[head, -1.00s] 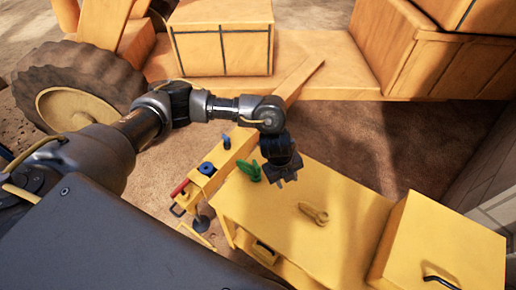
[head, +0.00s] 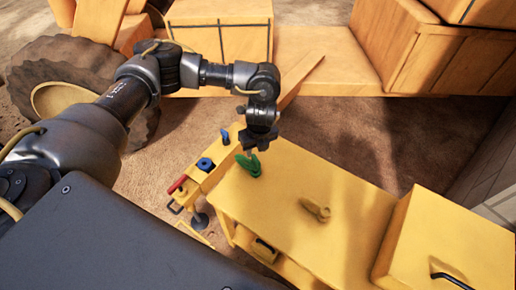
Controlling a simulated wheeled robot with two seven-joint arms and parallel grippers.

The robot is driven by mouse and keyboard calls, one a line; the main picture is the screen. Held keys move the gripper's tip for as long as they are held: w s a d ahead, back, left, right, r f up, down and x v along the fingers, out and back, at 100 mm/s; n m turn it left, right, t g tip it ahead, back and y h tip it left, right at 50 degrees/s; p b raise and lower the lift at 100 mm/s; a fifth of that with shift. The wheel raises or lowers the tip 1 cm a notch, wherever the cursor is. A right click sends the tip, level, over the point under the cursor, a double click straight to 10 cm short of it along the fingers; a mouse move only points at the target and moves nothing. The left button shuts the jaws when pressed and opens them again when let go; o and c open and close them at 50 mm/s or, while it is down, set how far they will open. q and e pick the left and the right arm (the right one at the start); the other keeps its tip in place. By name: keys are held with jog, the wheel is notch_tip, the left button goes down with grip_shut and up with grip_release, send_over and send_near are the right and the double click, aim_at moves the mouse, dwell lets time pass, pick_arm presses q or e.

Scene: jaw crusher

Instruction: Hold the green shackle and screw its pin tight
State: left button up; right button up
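The green shackle (head: 249,166) stands on the yellow bench top (head: 285,205), near its far left corner. My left gripper (head: 251,151) points down right at the shackle's upper part and overlaps it in this view. I cannot tell whether its fingers touch the shackle or how far apart they are. The shackle's pin cannot be made out. My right gripper is not in view.
A dull yellow shackle-like piece (head: 315,209) lies mid-bench. A yellow box with a black handle (head: 445,245) stands at the right end. A narrow yellow tool rack (head: 205,175) with red, blue and black items adjoins the left side.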

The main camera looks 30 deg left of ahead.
aim_at(254, 158)
pick_arm(q)
jog(key=f+b, duration=0.4)
jog(key=f, duration=0.1)
jog(key=shift+w+a+f, duration=0.1)
jog(key=shift+w+a, duration=0.1)
jog(key=shift+a, duration=0.05)
jog(key=shift+w+a+f+b, duration=0.1)
jog(key=shift+w+f+b, duration=0.05)
jog(key=shift+f+b, duration=0.85)
jog(key=shift+a+f+b, duration=0.1)
jog(key=shift+a+b, duration=0.05)
jog(key=shift+b, duration=0.2)
jog(key=shift+a+f, duration=0.1)
jog(key=shift+a, duration=0.05)
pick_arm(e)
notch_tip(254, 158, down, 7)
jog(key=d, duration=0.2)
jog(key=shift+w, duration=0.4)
